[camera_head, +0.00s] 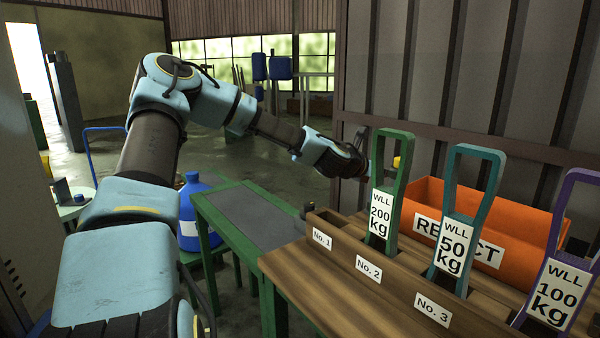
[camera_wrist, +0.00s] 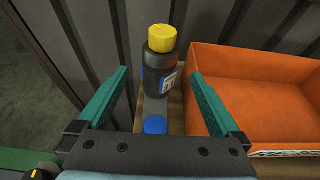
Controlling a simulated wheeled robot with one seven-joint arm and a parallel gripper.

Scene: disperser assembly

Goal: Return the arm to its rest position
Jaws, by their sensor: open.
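My arm reaches from the left of the head view toward the wooden bench. My gripper (camera_wrist: 157,98) is open and empty in the wrist view, its two teal fingers spread wide. Between and beyond the fingers stands a dark bottle with a yellow cap (camera_wrist: 161,39), upright against the wall side. A round blue cap or lid (camera_wrist: 155,125) shows nearer, between the fingers. In the head view my gripper end is at the back of the bench, partly hidden behind the green "WLL 200 kg" tag (camera_head: 381,214).
The orange REJECT bin (camera_head: 518,215) is right of my gripper. A teal 50 kg tag (camera_head: 451,246) and a purple 100 kg tag (camera_head: 554,295) stand in the wooden rack (camera_head: 345,290). A green-framed table (camera_head: 245,215) and blue jug (camera_head: 190,210) are left. A ribbed wall (camera_head: 440,80) stands behind.

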